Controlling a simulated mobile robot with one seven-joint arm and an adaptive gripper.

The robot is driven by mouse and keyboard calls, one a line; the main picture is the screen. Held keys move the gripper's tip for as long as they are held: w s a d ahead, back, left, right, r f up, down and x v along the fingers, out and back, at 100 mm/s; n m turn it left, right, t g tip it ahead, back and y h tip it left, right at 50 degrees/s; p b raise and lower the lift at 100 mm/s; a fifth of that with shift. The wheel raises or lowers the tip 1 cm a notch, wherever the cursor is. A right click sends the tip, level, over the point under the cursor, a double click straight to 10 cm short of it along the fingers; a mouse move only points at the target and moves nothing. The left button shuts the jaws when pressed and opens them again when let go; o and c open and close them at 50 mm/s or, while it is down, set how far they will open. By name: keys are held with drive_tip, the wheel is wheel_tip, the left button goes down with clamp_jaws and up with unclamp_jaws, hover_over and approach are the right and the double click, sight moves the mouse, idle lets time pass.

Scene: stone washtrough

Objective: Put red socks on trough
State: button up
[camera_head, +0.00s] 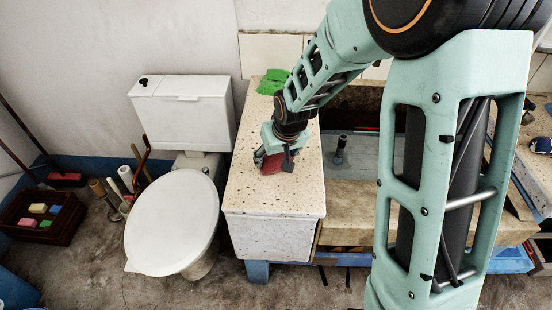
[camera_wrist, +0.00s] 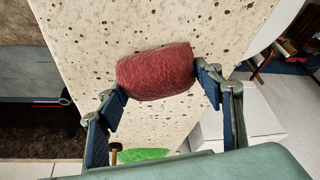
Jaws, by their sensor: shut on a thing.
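The red socks (camera_wrist: 155,72) are a rolled, dark red bundle. They also show in the head view (camera_head: 271,163), partly hidden by my gripper. My gripper (camera_head: 274,153) points down over the speckled stone slab of the trough (camera_head: 268,198). In the wrist view my gripper (camera_wrist: 164,86) has one finger at each end of the bundle and is shut on it. The bundle is on or just above the slab's top; I cannot tell whether it touches.
A green cloth (camera_head: 272,82) lies at the slab's far end. A white toilet (camera_head: 172,220) stands close on the left. The trough's basin (camera_head: 362,160) is to the right, with a dark upright fitting (camera_head: 340,147). A crate (camera_head: 42,218) with colored blocks sits far left.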

drive_tip(key=shift+f, duration=0.15)
drive_tip(key=o, duration=1.3)
drive_tip(key=shift+s+r, duration=0.1)
drive_tip(key=shift+r, duration=0.45)
drive_tip(key=p+v, duration=0.1)
drive_tip(key=v, duration=1)
drive_tip(key=shift+s+d+p, duration=0.1)
drive_tip(key=shift+s+p, duration=0.1)
drive_tip(key=shift+p, duration=0.1)
drive_tip(key=shift+w, duration=0.1)
